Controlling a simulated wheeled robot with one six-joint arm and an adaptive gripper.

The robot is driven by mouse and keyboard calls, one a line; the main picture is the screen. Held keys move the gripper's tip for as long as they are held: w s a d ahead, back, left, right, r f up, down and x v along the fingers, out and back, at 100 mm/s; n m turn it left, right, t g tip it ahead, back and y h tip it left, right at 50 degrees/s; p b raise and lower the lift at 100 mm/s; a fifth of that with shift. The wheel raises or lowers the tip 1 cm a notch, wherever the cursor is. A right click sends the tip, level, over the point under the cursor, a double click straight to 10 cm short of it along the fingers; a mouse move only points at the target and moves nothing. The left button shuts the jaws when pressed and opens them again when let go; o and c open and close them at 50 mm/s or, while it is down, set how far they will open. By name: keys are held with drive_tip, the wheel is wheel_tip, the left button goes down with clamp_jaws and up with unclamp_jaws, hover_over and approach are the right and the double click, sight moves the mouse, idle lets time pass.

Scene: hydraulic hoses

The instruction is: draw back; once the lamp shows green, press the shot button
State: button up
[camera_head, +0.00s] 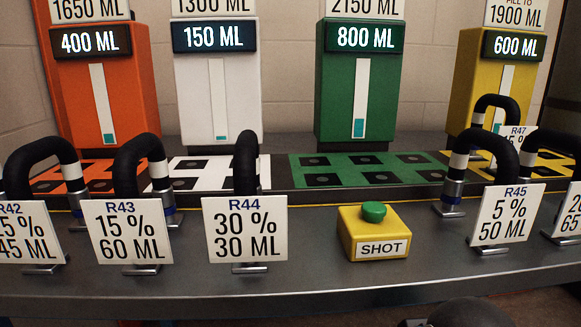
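The shot button is a yellow box (372,234) with a white SHOT label and a green dome (374,211) on top. It sits on the grey bench, right of the R44 card and left of the R45 card. Nothing touches the dome. I see no separate lamp, and cannot tell whether the green dome is lit. My gripper's fingers do not show. A dark rounded shape at the bottom edge is cut off, and I cannot tell what it is.
Orange (128,90), white (246,90), green (326,90) and yellow (462,90) dispensers read 400, 150, 800 and 600 ML. Black hoses stand among cards R43 (128,232), R44 (246,229), R45 (506,215) and others. The bench front (330,285) before the button is clear.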

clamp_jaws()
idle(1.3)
